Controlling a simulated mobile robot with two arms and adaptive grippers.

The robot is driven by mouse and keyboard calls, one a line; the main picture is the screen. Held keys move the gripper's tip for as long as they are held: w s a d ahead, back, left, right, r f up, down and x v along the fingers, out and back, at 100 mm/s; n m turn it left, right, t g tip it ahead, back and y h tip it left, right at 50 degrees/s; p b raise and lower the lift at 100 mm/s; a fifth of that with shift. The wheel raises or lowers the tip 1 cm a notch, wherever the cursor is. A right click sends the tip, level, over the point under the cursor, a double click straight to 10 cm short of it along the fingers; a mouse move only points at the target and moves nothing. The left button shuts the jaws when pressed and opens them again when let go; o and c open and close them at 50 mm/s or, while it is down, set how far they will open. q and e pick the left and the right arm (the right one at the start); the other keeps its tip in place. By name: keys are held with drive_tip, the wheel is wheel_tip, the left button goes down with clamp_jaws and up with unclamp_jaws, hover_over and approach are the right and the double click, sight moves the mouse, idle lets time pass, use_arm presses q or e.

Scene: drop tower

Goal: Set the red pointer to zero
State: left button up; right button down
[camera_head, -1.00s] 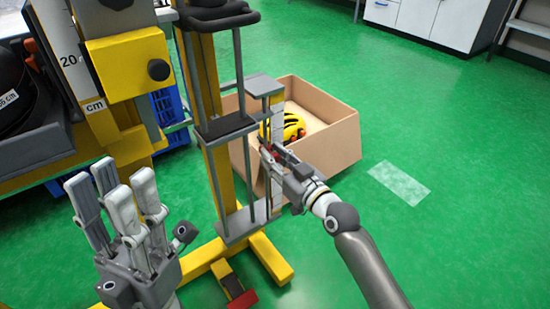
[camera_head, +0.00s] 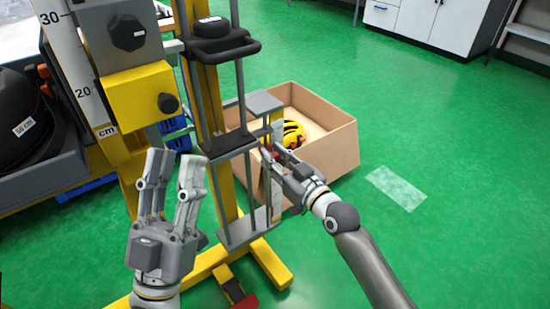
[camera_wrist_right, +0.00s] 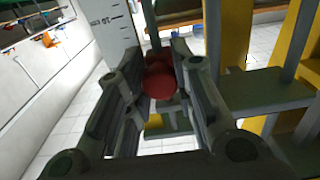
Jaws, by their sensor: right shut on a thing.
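The red pointer (camera_wrist_right: 160,80) sits between the two fingers of my right gripper (camera_wrist_right: 158,72) in the right wrist view, and the fingers are shut on it. In the head view my right gripper (camera_head: 276,160) reaches the small white scale (camera_head: 276,190) on the tower, and only a bit of the red pointer (camera_head: 274,151) shows there. Which mark the pointer stands at cannot be read. The scale (camera_wrist_right: 112,22) also shows in the right wrist view. My left gripper (camera_head: 172,165) is open and empty, fingers up, left of the tower.
The drop tower (camera_head: 225,185) has grey rods and a yellow post. A cardboard box (camera_head: 335,150) with a yellow helmet (camera_head: 292,133) stands behind it. A dark helmet (camera_head: 22,115) lies on a grey shelf at left.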

drive_tip(key=shift+r, duration=0.1)
drive_tip(key=c, duration=1.2)
unclamp_jaws()
drive_tip(key=v, duration=1.2)
